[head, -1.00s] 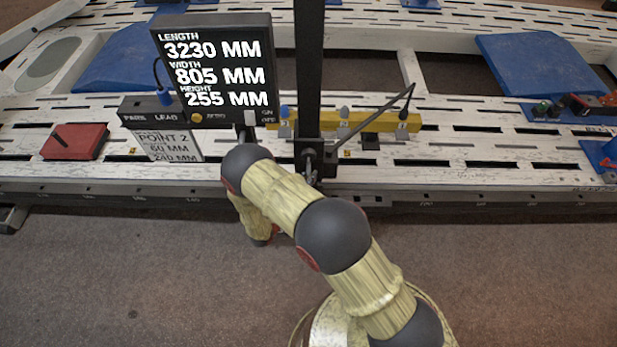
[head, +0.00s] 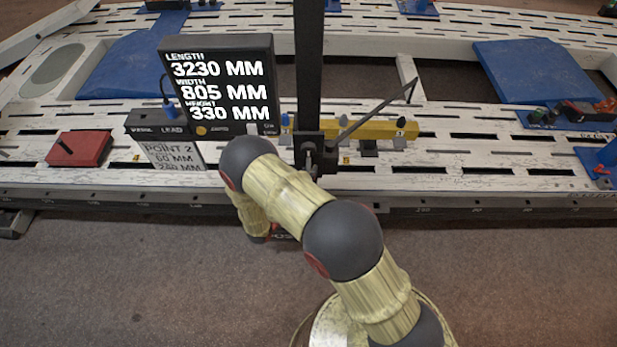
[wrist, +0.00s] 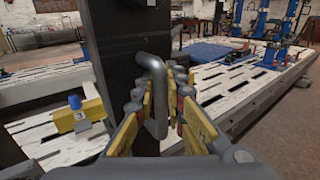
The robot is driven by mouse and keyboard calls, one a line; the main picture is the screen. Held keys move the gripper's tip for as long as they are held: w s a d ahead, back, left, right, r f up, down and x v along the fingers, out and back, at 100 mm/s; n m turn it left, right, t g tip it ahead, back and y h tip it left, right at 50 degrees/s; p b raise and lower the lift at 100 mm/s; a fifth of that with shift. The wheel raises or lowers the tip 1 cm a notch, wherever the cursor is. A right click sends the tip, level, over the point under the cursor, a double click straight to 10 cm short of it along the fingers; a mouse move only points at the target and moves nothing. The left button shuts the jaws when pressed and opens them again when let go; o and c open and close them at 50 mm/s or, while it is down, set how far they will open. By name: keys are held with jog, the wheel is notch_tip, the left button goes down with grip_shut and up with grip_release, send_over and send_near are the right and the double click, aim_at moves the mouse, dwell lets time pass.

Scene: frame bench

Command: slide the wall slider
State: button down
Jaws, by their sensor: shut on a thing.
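The wall slider is a dark block (head: 316,152) on a tall black post (head: 308,65) that stands at the near edge of the frame bench (head: 480,182). A thin pointer rod slants up to the right from it. In the wrist view, a grey U-shaped handle (wrist: 158,110) sticks out from the dark slider or post (wrist: 125,40). My gripper (wrist: 157,98) is shut on this handle, with yellow padded fingers on both sides of it. In the head view my arm hides the gripper.
A display (head: 222,85) left of the post reads length 3230, width 805, height 330 mm. A yellow bar (head: 378,130) lies behind the post. A red box (head: 80,149) is at left, blue pads (head: 530,70) at right. The floor in front is clear.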

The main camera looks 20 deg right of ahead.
jog(key=shift+r, duration=0.95)
jog(key=c, duration=1.8)
grip_release()
jog(key=shift+f, duration=0.1)
jog(key=shift+c, duration=0.2)
jog(key=v, duration=1.2)
